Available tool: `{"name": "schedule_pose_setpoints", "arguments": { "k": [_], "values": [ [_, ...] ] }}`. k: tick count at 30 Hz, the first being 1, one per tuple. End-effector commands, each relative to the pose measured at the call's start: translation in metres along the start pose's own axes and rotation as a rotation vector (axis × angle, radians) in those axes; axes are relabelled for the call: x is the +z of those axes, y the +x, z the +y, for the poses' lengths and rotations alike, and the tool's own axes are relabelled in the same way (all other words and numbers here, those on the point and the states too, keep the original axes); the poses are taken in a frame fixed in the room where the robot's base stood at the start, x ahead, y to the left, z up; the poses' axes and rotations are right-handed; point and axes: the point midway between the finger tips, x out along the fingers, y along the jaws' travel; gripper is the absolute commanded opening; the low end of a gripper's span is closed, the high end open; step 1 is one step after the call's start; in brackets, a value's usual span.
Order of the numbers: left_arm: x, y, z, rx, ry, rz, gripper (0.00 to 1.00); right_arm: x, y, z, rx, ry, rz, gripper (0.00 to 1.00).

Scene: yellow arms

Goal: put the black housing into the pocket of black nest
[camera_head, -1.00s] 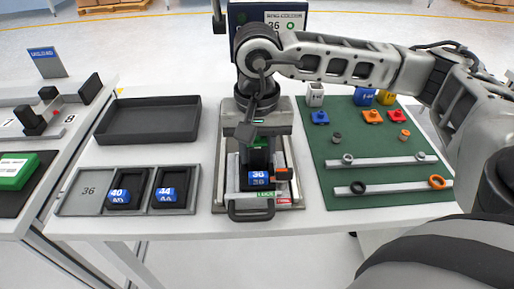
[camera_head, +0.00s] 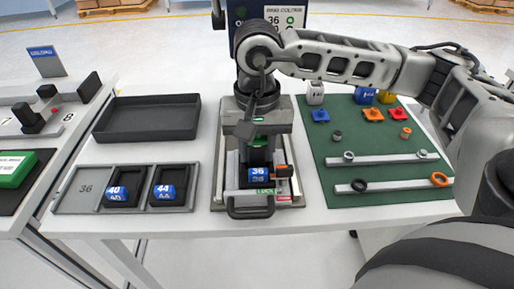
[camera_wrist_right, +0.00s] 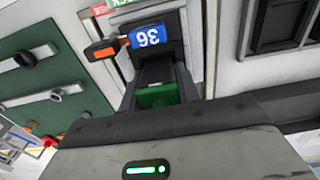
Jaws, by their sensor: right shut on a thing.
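The black housing (camera_head: 261,175) with a blue 36 label sits low at the black nest (camera_head: 217,195) in the middle of the table. In the right wrist view its blue label (camera_wrist_right: 144,37) faces up beside an orange-tipped clamp (camera_wrist_right: 100,48). My right gripper (camera_head: 257,145) is above the nest, pointing down, and is shut on the housing. Its fingertips and the pocket walls are mostly hidden by the hand, so I cannot tell how deep the housing sits. My left gripper is not in view.
A tray (camera_head: 62,209) at left has an empty 36 slot and black housings labelled 40 (camera_head: 117,194) and 44 (camera_head: 165,191). An empty black bin (camera_head: 148,119) lies behind. A green mat (camera_head: 325,165) with rings and rails is at right. A screen (camera_head: 292,18) stands behind.

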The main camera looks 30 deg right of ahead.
Motion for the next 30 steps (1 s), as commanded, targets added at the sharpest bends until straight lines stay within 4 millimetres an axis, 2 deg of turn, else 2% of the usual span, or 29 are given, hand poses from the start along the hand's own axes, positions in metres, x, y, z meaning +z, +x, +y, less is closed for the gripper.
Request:
{"name": "schedule_pose_setpoints", "arguments": {
  "k": [1,12,13,15,20,21,23,26,30],
  "values": [
    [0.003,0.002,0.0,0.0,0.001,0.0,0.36,0.004,0.009,0.001,0.009,-0.003,-0.015,0.11],
    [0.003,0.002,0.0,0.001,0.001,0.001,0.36,0.004,0.011,0.0,0.007,-0.003,-0.017,0.11],
    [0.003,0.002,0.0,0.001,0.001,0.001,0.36,0.004,0.011,0.0,0.007,-0.003,-0.017,0.38],
    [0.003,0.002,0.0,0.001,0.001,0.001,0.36,0.004,0.011,0.0,0.007,-0.003,-0.017,0.51],
    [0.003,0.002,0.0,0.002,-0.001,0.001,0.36,0.004,0.012,0.0,0.007,-0.003,-0.017,0.51],
    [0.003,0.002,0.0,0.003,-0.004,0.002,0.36,0.004,0.012,0.0,0.008,-0.003,-0.017,0.58],
    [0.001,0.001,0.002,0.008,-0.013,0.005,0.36,0.004,0.012,0.001,0.011,-0.002,-0.017,0.58],
    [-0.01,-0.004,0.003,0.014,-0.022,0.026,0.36,0.003,-0.005,0.001,0.009,-0.001,-0.013,0.58],
    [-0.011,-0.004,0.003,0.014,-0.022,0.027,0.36,0.002,-0.041,0.0,0.003,0.0,-0.005,0.58]
  ]
}}
